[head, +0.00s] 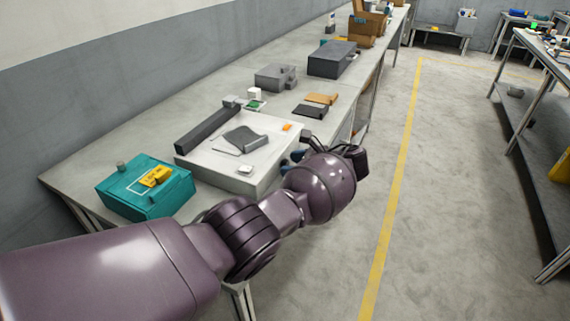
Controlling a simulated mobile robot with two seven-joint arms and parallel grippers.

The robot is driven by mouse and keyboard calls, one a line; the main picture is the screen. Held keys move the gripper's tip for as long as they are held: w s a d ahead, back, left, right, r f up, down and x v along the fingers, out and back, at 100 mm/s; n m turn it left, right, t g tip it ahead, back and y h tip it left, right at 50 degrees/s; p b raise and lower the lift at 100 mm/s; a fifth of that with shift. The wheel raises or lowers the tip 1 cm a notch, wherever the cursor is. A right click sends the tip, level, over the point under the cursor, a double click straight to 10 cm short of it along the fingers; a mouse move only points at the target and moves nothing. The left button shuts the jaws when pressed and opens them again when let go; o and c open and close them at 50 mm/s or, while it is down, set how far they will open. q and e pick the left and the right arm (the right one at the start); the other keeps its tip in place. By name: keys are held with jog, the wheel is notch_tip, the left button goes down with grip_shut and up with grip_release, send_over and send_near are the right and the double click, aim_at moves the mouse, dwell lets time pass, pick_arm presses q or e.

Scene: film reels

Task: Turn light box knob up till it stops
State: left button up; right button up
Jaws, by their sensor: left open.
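The light box (213,158) is a low white box on the long grey table, left of centre in the head view. Its top carries a curled grey film piece, a small white block and an orange piece. My left arm comes in from the lower left. My left gripper (292,160) is open beside the right side of the light box, with its dark bluish fingertips close to that side. I cannot tell whether they touch it. I cannot make out the knob; the wrist and gripper cover part of that side. My right gripper is out of view.
A teal case (128,196) with a yellow item (155,176) stands left of the light box. A long dark bar (208,129) lies along its back edge. Grey boxes (333,59) and cartons stand farther along the table. The floor right of the table is clear.

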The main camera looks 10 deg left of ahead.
pick_arm(q)
jog(key=shift+w+a+f, duration=0.1)
jog(key=shift+a+f, duration=0.05)
jog(key=shift+a, duration=0.05)
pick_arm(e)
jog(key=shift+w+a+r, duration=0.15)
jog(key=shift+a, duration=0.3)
pick_arm(q)
jog(key=c, duration=0.9)
jog(key=shift+f+m+g+b, duration=0.1)
jog(key=shift+m+g+b, duration=0.4)
jog(key=shift+m, duration=0.3)
jog(key=shift+c, duration=0.2)
jog(key=shift+w+d+m+g, duration=0.1)
jog(key=shift+m+g, duration=0.2)
jog(key=shift+m, duration=0.2)
jog(key=shift+y+b, duration=0.3)
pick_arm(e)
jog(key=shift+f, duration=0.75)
pick_arm(q)
jog(key=o, duration=0.9)
